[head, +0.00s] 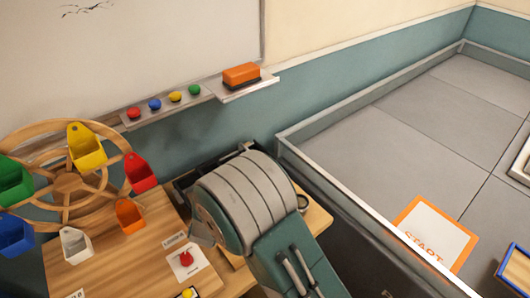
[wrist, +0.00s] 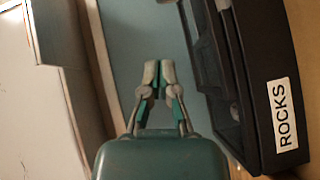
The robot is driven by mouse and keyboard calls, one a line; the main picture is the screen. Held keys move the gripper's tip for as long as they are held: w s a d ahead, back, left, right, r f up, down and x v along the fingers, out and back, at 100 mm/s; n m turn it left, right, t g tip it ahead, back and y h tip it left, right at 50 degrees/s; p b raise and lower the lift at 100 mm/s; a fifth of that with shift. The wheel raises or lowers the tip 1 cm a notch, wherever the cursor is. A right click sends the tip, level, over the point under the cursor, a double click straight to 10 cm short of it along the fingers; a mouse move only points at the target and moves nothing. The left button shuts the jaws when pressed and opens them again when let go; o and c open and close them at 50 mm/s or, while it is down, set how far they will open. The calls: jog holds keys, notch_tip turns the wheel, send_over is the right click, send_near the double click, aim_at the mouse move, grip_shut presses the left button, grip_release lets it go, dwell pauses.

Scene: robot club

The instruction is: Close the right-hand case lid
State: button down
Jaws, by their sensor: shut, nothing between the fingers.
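A black case (wrist: 240,90) with a white label reading ROCKS (wrist: 285,115) fills the right side of the wrist view, its inside partly showing. I cannot tell which part of it is the lid. In the head view only dark edges (head: 223,160) show behind my arm, and the rest is hidden. My gripper (wrist: 158,80) is shut and empty, left of the case and apart from it in the picture, against the teal wall. In the head view my gripper is hidden behind my arm.
A wooden table (head: 130,255) holds a wheel (head: 70,182) with several coloured buckets and a red button (head: 186,258). A wall shelf (head: 245,88) carries an orange eraser (head: 241,75). A walled grey arena (head: 410,125) with a START mat (head: 437,233) lies to the right.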

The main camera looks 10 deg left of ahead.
send_near(232, 157)
jog(key=w+r, duration=0.2)
jog(key=w, duration=0.1)
jog(key=w+r, duration=0.1)
jog(key=w, duration=0.1)
jog(key=shift+w+d+r, duration=0.25)
jog(key=shift+d, duration=0.15)
jog(key=shift+w+d+f, duration=0.3)
jog(key=shift+w+d, duration=0.55)
jog(key=shift+w, duration=0.05)
jog(key=shift+w+d, duration=0.35)
jog(key=shift+w, duration=0.1)
